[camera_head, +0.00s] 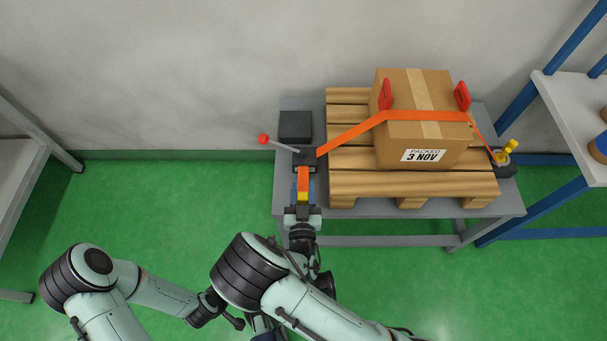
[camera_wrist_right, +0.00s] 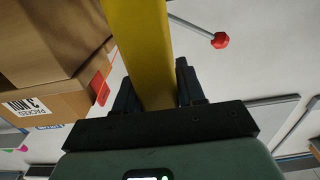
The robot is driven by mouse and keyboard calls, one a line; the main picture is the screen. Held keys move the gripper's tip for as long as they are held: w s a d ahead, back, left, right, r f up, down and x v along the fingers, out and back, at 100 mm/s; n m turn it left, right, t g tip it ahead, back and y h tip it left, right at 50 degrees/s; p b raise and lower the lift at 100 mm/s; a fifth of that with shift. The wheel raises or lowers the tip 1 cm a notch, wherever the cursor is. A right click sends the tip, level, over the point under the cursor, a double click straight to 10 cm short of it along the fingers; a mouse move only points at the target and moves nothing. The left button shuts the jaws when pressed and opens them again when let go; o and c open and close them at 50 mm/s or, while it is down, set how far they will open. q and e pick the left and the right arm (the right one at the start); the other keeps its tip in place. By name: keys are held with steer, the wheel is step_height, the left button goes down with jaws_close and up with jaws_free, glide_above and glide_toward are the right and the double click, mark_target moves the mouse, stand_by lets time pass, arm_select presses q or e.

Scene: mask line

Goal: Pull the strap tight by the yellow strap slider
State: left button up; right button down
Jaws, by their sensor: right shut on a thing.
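The orange strap (camera_head: 427,116) runs over the cardboard box (camera_head: 393,150) and down left to a dark buckle with a red-balled lever (camera_head: 263,139). Its short orange tail (camera_head: 303,178) hangs from the buckle towards me. The yellow strap slider (camera_head: 303,196) is at the tail's near end. My right gripper (camera_head: 302,208) is shut on the slider, in front of the table's left part. In the right wrist view the slider (camera_wrist_right: 145,50) stands as a yellow bar between the dark fingers (camera_wrist_right: 158,88). My left arm is low at left; its gripper's jaws cannot be made out.
The box stands on a wooden pallet (camera_head: 350,188) on a grey table (camera_head: 370,216). Red corner guards (camera_head: 386,94) sit under the strap. A yellow-topped fitting (camera_head: 510,146) holds its right end. A black block (camera_head: 296,126) is behind the buckle. Blue-framed shelving (camera_head: 570,205) stands right.

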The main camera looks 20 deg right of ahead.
arm_select(q)
steer(key=shift+d, duration=0.25)
arm_select(e)
steer(key=shift+s+a, duration=0.15)
steer(key=shift+s, duration=0.4)
steer(key=shift+f, duration=0.1)
steer(key=c, duration=0.8)
jaws_free()
arm_select(q)
steer(key=shift+r, duration=0.1)
arm_select(e)
steer(key=shift+o, duration=0.2)
arm_select(q)
steer(key=shift+s, duration=0.15)
